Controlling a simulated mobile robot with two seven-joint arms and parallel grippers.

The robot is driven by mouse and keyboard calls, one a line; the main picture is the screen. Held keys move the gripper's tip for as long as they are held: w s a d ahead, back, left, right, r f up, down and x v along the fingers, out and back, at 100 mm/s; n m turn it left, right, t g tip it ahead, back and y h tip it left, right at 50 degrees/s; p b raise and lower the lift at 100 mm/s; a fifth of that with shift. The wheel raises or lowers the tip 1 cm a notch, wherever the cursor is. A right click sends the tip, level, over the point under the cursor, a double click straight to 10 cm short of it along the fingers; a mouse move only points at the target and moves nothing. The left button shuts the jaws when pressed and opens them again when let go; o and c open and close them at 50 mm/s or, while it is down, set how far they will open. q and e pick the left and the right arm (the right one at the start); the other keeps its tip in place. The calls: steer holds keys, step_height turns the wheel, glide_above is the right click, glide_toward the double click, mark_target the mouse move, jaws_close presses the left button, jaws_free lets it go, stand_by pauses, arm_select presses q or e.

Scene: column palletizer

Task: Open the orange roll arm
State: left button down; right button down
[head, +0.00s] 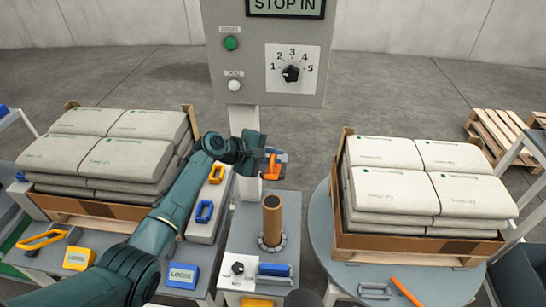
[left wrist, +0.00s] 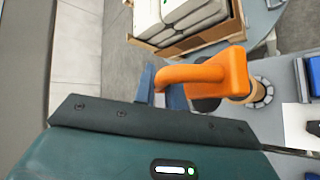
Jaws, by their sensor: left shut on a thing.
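The orange roll arm (head: 272,165) is a small orange piece beside the grey post, just above a brown upright tube (head: 271,219). In the left wrist view it is a rounded orange bar (left wrist: 205,72) with a thicker end at the right, in front of the tube. My left gripper (head: 264,156) reaches in from the left and is shut on the orange arm. In the left wrist view its fingers (left wrist: 163,92) sit at the bar's left end, partly hidden by my wrist. My right gripper is not in view.
A grey panel (head: 218,50) with a dial stands behind. Stacked sacks fill a left pallet box (head: 100,213) and a right one (head: 420,245) on a round turntable (head: 325,215). A blue-handled tool (head: 204,211) lies left of the tube.

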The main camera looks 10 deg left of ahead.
arm_select(q)
steer(key=c, duration=1.5)
jaws_free()
steer(key=shift+o, duration=0.2)
steer(key=v, duration=1.3)
steer(key=shift+b, duration=0.35)
steer(key=shift+a+r, duration=0.1)
